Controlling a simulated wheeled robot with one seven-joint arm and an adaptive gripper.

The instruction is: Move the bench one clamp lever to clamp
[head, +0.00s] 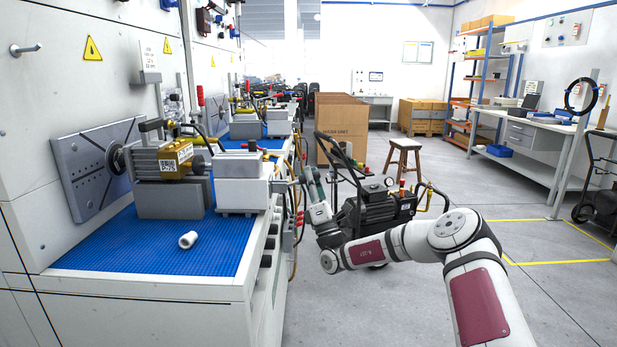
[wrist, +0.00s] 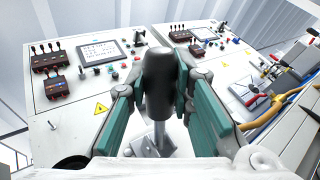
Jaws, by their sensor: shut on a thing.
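In the wrist view, a lever with a thick black grip (wrist: 160,72) on a metal rod (wrist: 159,136) stands between the teal finger pads of my gripper (wrist: 162,88). The pads are closed on the grip from both sides. The rod runs down to a small metal base, partly hidden. In the head view, my gripper (head: 314,190) is just right of the near bench (head: 140,255), beside the white block (head: 240,185) on it. The held lever cannot be made out clearly there. Which end of its travel the lever is at, I cannot tell.
On the blue mat (head: 110,250) are a brass-coloured unit (head: 162,162) and a loose white cylinder (head: 188,240). A dark wheeled machine (head: 378,208) stands close behind my arm. Hoses (wrist: 285,100) run at the right of the wrist view.

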